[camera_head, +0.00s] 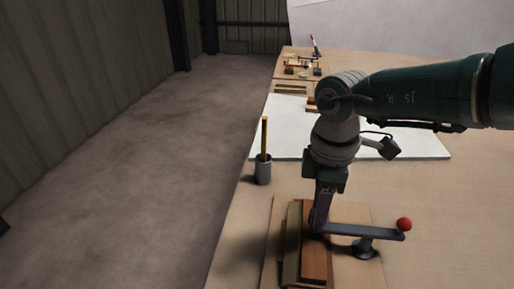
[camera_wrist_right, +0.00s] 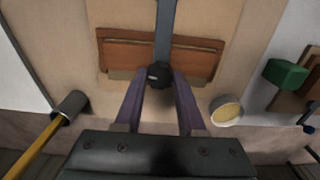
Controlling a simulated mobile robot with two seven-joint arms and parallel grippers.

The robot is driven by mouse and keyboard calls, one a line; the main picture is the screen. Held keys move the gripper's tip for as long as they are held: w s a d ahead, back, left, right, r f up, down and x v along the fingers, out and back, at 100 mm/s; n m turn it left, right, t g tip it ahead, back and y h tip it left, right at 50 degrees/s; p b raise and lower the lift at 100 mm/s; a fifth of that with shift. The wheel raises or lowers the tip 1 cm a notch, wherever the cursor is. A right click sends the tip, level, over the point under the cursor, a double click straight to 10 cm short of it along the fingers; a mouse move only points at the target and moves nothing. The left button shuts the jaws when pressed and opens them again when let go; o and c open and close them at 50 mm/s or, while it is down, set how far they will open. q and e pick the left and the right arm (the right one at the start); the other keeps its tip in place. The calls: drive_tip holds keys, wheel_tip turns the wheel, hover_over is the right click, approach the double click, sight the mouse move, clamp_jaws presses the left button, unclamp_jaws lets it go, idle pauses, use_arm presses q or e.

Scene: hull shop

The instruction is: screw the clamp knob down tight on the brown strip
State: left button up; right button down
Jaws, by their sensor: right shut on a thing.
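The brown strip (camera_head: 316,262) lies lengthwise on paler wooden pieces (camera_head: 291,268) on a thin board. A grey clamp bar (camera_head: 367,231) reaches over the strip from a dark post (camera_head: 363,250), with a red ball (camera_head: 404,224) at its outer end. In the right wrist view the black clamp knob (camera_wrist_right: 159,73) sits at the end of the bar (camera_wrist_right: 166,25), over the brown strip (camera_wrist_right: 123,51). My right gripper (camera_head: 317,232) points down, its purple fingers (camera_wrist_right: 159,80) shut on the knob from both sides. The knob's underside is hidden. My left gripper is out of view.
A grey cup (camera_head: 263,171) with a yellow stick stands left of a white sheet (camera_head: 300,142). A round pale-topped container (camera_wrist_right: 226,110) and a green block (camera_wrist_right: 285,74) show in the wrist view. Small items lie at the far end. The table's left edge is close to the cup.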

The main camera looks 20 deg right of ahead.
drive_tip(key=shift+m, duration=0.7)
drive_tip(key=c, duration=0.5)
unclamp_jaws()
drive_tip(key=shift+r+p, duration=0.1)
drive_tip(key=shift+p, duration=0.2)
wheel_tip(320, 180, up, 10)
drive_tip(key=p, duration=0.5)
